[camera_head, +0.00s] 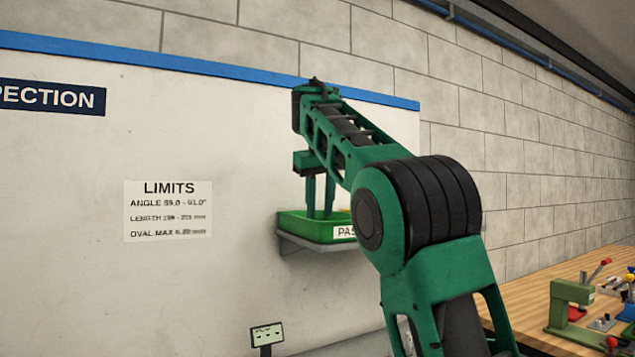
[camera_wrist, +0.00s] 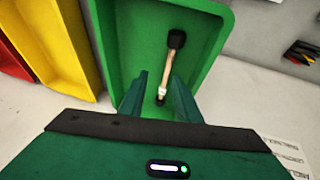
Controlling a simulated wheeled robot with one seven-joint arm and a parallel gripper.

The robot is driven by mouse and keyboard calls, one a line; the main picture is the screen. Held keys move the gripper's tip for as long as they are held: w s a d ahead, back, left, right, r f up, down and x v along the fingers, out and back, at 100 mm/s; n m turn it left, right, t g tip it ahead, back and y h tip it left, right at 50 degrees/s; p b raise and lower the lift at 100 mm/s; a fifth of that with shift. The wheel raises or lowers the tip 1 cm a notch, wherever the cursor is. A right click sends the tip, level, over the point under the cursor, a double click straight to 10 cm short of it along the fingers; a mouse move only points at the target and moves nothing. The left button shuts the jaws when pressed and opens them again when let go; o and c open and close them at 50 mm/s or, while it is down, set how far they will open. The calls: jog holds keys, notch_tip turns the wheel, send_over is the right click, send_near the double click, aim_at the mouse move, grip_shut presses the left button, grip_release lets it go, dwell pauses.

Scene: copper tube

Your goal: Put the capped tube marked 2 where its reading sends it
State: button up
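The tube (camera_wrist: 168,72) lies in the green tray (camera_wrist: 212,45) in the wrist view. It is copper-coloured, with a black cap (camera_wrist: 176,38) at its far end and a pale, dark-tipped near end. No number is legible on it. My gripper (camera_wrist: 158,88) is open over the tray, its fingers apart on either side of the tube's near end, with gaps visible. In the head view my gripper (camera_head: 320,212) points down into the green tray (camera_head: 300,228), which sits on a wall shelf. Its label shows "PAS"; my arm hides the rest.
Yellow (camera_wrist: 55,45) and red (camera_wrist: 12,62) trays lie left of the green one in the wrist view. A LIMITS sheet (camera_head: 168,211) hangs on the white panel. A small display (camera_head: 267,335) is unreadable. A wooden bench (camera_head: 545,275) with tools stands at right.

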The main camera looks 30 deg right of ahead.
jog(key=v, duration=0.9)
jog(key=shift+w+d, duration=0.1)
